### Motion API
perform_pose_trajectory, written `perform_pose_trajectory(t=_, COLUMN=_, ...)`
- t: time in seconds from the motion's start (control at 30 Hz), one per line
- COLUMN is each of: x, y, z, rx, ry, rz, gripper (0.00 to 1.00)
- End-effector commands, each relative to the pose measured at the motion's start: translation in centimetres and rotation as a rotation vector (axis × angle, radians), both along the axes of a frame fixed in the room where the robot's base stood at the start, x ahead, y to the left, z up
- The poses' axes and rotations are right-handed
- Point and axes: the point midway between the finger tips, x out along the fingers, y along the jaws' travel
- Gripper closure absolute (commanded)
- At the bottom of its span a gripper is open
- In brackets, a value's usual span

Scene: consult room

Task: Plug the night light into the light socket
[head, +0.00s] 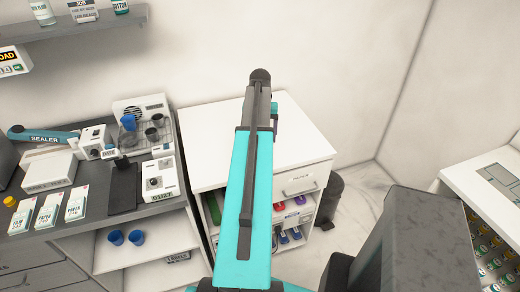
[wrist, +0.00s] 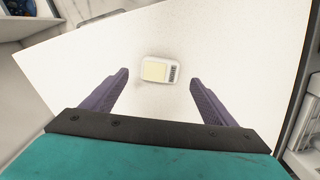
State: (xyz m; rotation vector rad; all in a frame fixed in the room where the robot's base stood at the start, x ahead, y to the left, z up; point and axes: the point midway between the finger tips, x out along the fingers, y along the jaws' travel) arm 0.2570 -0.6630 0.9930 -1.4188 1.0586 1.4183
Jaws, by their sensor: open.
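A small white device with a pale yellow panel and a dark ribbed strip, which looks like the night light (wrist: 154,70), lies on the white cabinet top in the wrist view. My gripper (wrist: 159,79) is open and empty, with its two purple-grey fingers apart. The device shows between and slightly beyond the fingertips; the height gap is hard to tell. In the head view my arm hides the device and the fingers. Two white boxes with dark openings, an upper one (head: 96,139) and a lower one (head: 160,179), stand on the left counter. I cannot tell which is the light socket.
The white cabinet top (head: 203,158) looks otherwise clear. A shelf (head: 80,27) hangs above. A dark bin (head: 329,199) stands right of the cabinet.

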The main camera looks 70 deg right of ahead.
Motion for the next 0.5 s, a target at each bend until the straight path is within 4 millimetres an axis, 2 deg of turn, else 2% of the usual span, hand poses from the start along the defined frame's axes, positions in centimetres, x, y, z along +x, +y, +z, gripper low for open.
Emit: perform_pose_trajectory(t=0.5, x=0.1, y=0.0, z=-4.6, rx=0.0, ry=0.0, rz=0.001, gripper=0.2)
